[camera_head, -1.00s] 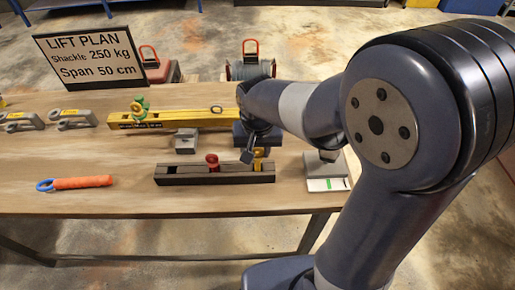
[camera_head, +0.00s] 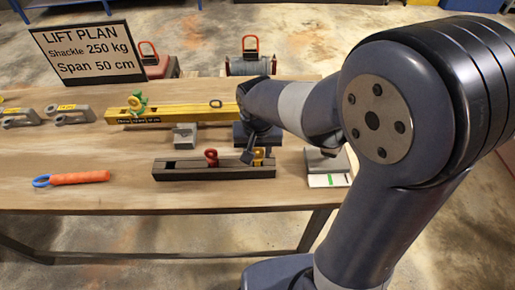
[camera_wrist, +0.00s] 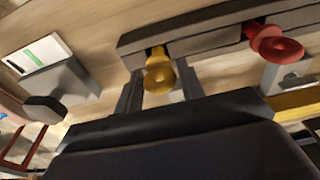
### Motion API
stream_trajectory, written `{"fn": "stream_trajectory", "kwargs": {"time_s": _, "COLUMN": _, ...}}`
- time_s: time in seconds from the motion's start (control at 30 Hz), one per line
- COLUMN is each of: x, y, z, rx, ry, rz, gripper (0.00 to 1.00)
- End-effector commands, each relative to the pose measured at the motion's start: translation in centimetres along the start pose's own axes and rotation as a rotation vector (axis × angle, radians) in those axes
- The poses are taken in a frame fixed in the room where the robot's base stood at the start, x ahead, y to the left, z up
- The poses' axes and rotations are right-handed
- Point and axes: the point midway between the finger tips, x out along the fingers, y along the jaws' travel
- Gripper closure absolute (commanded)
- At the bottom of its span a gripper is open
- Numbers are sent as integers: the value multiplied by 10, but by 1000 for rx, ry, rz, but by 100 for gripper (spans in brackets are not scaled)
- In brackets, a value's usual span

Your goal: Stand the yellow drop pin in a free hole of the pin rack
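The dark pin rack (camera_head: 213,173) lies on the table below the middle of the head view, and its underside-near edge crosses the top of the wrist view (camera_wrist: 205,40). The yellow drop pin (camera_head: 259,154) stands at the rack's right end, seemingly in a hole; it also shows in the wrist view (camera_wrist: 159,76). A red pin (camera_head: 211,156) stands near the rack's middle, also in the wrist view (camera_wrist: 273,44). My gripper (camera_wrist: 160,88) has one finger on each side of the yellow pin and looks open, with small gaps. The rack's left hole (camera_head: 171,164) is empty.
A grey block (camera_head: 185,137) stands behind the rack, with a yellow beam (camera_head: 175,115) beyond. A grey device with a white-green label (camera_head: 328,180) stands at right. An orange-handled tool (camera_head: 78,177) lies left. The table between it and the rack is clear.

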Motion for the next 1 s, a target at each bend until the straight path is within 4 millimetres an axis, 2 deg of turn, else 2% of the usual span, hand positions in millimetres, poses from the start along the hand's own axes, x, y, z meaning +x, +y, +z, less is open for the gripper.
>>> {"fn": "stream_trajectory", "kwargs": {"time_s": 0.03, "x": 0, "y": 0, "z": 0, "rx": 0, "ry": 0, "rz": 0, "gripper": 59}}
{"fn": "stream_trajectory", "kwargs": {"time_s": 0.23, "x": 0, "y": 0, "z": 0, "rx": 0, "ry": 0, "rz": 0, "gripper": 44}}
{"fn": "stream_trajectory", "kwargs": {"time_s": 0.53, "x": -6, "y": 0, "z": 0, "rx": 0, "ry": 2, "rz": -1, "gripper": 44}}
{"fn": "stream_trajectory", "kwargs": {"time_s": 0.67, "x": -23, "y": 0, "z": -1, "rx": 0, "ry": 5, "rz": -2, "gripper": 44}}
{"fn": "stream_trajectory", "kwargs": {"time_s": 1.0, "x": -89, "y": 0, "z": -1, "rx": 0, "ry": 4, "rz": -1, "gripper": 44}}
